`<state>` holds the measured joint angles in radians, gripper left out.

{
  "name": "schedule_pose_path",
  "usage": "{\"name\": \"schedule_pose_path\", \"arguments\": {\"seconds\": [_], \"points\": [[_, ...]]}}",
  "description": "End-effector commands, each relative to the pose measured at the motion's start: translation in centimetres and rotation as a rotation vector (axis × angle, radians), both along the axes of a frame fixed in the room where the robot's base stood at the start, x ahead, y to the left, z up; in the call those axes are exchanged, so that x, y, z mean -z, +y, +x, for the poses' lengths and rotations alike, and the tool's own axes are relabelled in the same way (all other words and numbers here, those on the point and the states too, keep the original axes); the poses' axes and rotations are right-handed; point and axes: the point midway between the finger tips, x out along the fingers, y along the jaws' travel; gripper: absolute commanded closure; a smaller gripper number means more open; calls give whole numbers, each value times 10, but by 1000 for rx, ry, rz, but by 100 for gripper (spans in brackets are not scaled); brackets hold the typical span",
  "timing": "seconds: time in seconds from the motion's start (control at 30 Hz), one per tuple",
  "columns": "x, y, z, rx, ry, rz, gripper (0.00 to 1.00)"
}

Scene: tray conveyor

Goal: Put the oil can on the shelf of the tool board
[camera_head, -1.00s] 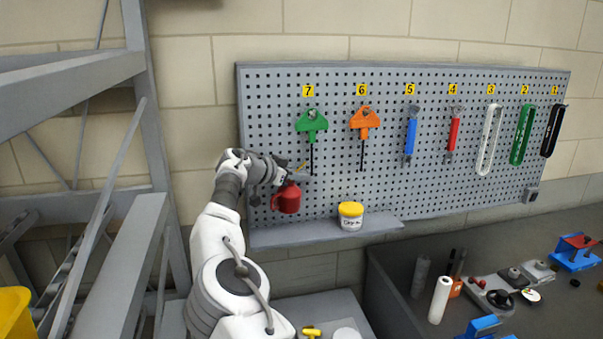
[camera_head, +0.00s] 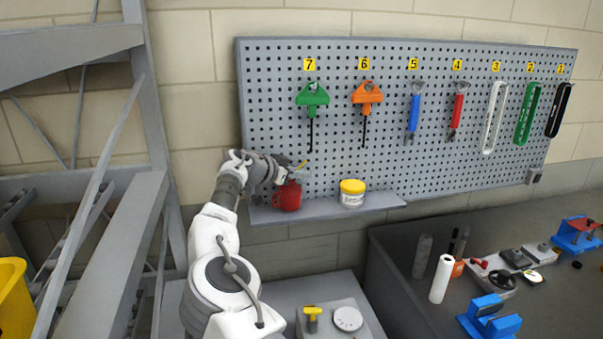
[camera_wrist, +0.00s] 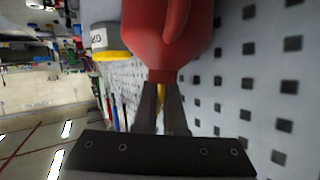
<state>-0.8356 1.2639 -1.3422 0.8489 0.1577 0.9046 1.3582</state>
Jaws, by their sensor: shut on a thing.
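The red oil can (camera_head: 287,196) is upright at the left end of the grey shelf (camera_head: 330,208) of the tool board (camera_head: 430,110). Its base appears at shelf level; I cannot tell for sure whether it touches. The fingertips are partly hidden by the can.
A yellow-lidded tub (camera_head: 352,194) stands on the shelf to the right of the can, with a gap between. A green tool (camera_head: 312,98) and an orange tool (camera_head: 367,96) hang above. A dark workbench (camera_head: 400,270) with several items lies at lower right.

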Motion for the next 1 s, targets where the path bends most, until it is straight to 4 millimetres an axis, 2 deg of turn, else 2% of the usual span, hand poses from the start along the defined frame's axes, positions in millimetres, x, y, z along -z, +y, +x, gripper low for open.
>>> {"name": "schedule_pose_path", "arguments": {"seconds": [0.53,0.57,0.6,0.73,1.0], "points": [[7,0,0,0,0,0,100],[6,0,0,0,0,0,88],[6,0,0,0,0,0,81],[6,0,0,0,0,0,58],[6,1,1,-3,-2,0,57]]}}
